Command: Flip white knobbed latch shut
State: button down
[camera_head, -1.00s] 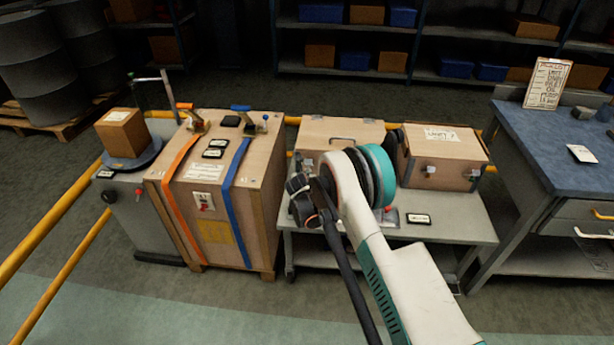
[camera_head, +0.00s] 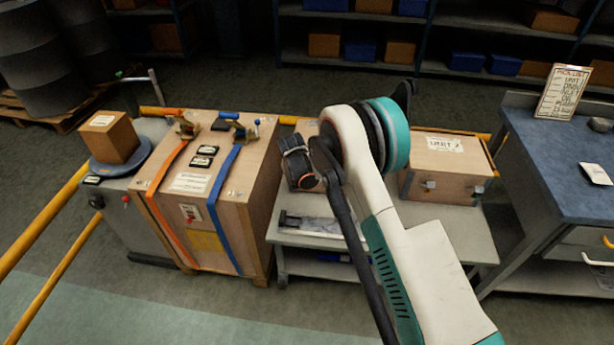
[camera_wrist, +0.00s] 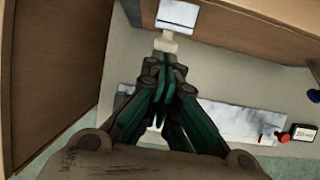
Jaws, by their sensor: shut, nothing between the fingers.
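In the wrist view, the white knobbed latch (camera_wrist: 168,42) is at the top centre, with a pale knob below a bright plate (camera_wrist: 178,15) on a wooden case (camera_wrist: 255,25). My gripper (camera_wrist: 163,62) has its dark green fingers together and empty. Its tips are just below the knob in the picture; I cannot tell whether they touch it. In the head view, my arm covers most of the left case (camera_head: 307,128), and the latch and fingertips cannot be made out.
The grey cart (camera_head: 460,225) also carries a case marked unit 2 (camera_head: 446,170). A strapped wooden crate (camera_head: 215,200) stands left of the cart. In the wrist view, a wooden wall (camera_wrist: 50,75) fills the left side. A metal plate (camera_wrist: 235,118) and red knob (camera_wrist: 265,138) lie below right.

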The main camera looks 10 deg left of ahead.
jog(key=shift+w+r, duration=0.8)
jog(key=shift+w, duration=0.2)
